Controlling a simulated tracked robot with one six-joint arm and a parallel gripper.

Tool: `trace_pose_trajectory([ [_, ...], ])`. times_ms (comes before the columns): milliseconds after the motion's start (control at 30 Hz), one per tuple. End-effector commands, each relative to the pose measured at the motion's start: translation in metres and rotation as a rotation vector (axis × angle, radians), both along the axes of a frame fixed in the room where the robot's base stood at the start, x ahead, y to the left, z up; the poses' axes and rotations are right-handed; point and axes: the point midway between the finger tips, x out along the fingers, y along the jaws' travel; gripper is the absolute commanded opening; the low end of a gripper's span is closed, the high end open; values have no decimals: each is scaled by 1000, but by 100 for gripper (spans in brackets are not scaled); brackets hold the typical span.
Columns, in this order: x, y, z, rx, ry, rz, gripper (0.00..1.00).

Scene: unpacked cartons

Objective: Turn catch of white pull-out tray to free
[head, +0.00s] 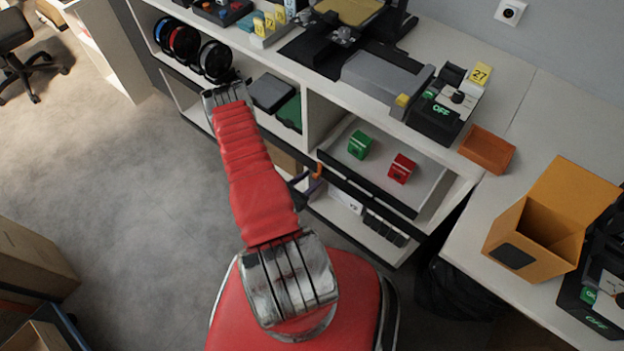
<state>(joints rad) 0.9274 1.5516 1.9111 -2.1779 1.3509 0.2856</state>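The white pull-out tray (425,159) sits in the upper bay of the shelf unit, with a dark front edge. A green block (360,145) and a red block (402,168) stand on it. A small orange piece (318,171) is at the left end of the tray's front edge; it looks like the catch, but its exact position is too small to read. The rest of my gripper is hidden behind my arm.
A grey machine (384,77), a black switch box (442,112) and an orange tray (487,150) are on the worktop. An open orange carton (545,228) stands right.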

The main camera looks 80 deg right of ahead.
Motion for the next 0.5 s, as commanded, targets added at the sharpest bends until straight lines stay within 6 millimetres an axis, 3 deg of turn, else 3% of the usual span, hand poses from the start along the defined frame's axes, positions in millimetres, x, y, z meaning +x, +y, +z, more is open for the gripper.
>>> trace_pose_trajectory([
  [500,-5,-11,-5,0,1,0,38],
])
